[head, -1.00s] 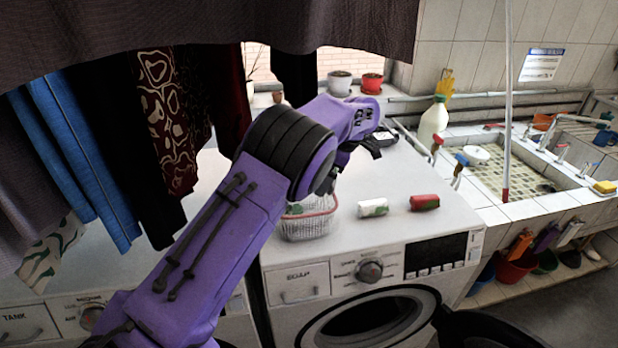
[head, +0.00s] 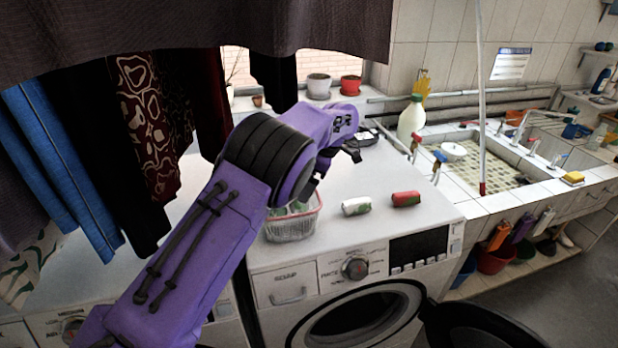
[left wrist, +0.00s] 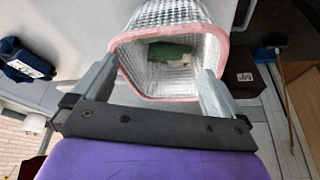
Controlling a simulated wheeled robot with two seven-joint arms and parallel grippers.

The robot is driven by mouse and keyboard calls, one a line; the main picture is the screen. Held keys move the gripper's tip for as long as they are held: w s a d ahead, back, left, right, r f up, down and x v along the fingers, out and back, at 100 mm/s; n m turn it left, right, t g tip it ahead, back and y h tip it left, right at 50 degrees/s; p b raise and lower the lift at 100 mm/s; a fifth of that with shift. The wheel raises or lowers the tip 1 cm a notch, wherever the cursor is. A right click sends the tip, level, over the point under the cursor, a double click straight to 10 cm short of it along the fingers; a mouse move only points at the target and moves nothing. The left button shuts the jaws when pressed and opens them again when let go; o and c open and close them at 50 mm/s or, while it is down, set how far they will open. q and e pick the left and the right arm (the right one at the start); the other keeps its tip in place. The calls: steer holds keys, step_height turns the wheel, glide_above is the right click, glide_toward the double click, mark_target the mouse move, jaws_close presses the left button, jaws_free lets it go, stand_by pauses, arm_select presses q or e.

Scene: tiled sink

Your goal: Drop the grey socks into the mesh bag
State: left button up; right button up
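The mesh bag (head: 292,224), a pale netted container with a pink rim, stands on the white washing machine top, partly hidden behind my left arm. In the left wrist view its mouth (left wrist: 168,32) faces the camera, with something green and whitish inside. My left gripper (left wrist: 160,70) has its two fingers wide apart, one at each side of the pink rim; contact is unclear. My right gripper is out of view.
A red roll (head: 406,198) lies right of the pale one. A dark item with a white label (left wrist: 24,62) lies behind on the machine. A bottle (head: 411,118) and a tiled sink (head: 520,200) are to the right. Hanging clothes (head: 150,120) crowd the left.

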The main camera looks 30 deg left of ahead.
arm_select(q)
steer(key=v, duration=1.3)
steer(key=shift+a, duration=0.35)
steer(key=shift+s+d+r, duration=0.1)
steer(key=shift+r, duration=0.05)
